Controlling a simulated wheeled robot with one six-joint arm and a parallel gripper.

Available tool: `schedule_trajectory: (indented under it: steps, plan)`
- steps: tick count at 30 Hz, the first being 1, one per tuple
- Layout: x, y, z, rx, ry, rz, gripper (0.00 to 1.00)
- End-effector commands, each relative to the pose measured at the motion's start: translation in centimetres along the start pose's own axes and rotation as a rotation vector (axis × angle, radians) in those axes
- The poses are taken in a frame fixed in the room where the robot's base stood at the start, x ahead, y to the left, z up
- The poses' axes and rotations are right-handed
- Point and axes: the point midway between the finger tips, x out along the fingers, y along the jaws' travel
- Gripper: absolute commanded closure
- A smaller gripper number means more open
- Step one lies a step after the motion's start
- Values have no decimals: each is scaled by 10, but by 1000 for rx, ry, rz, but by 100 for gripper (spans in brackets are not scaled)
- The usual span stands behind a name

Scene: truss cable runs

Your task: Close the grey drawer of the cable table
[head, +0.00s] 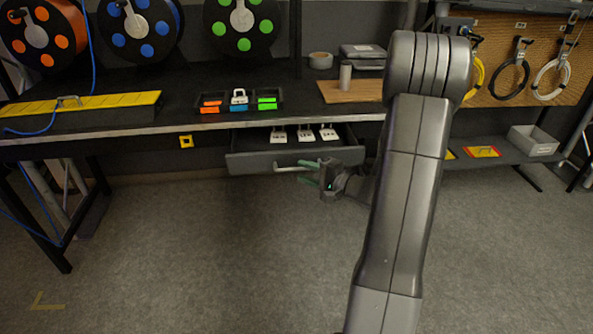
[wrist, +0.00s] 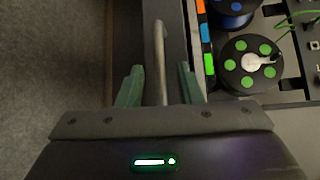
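The grey drawer (head: 248,162) of the cable table (head: 190,122) stands open, pulled out below the table top. Several white items lie inside it. Its pale bar handle (head: 288,168) runs along the drawer front. My gripper (head: 310,174), with green fingers, is at the right part of the handle. In the wrist view my gripper (wrist: 160,84) is open, and the handle (wrist: 160,45) lies between the two fingers with gaps on both sides. My arm hides part of the area right of the drawer.
On the table top are cable reels (head: 240,25), a black tray (head: 238,103) with coloured pieces, a yellow cable ramp (head: 85,103) and a wooden board (head: 350,91) bearing a metal cylinder. A lower shelf (head: 490,153) stands at right. The floor in front is clear.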

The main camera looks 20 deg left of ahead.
Motion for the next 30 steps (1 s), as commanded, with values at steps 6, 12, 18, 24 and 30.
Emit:
schedule_trajectory:
  steps: [6, 12, 18, 24, 30]
  plan:
    - [31, 1, 1, 0, -3, 1, 67]
    - [39, 0, 0, 1, 0, 1, 67]
    - [39, 0, 0, 1, 0, 1, 67]
    - [39, 0, 0, 1, 0, 1, 100]
    - [39, 0, 0, 1, -1, 1, 100]
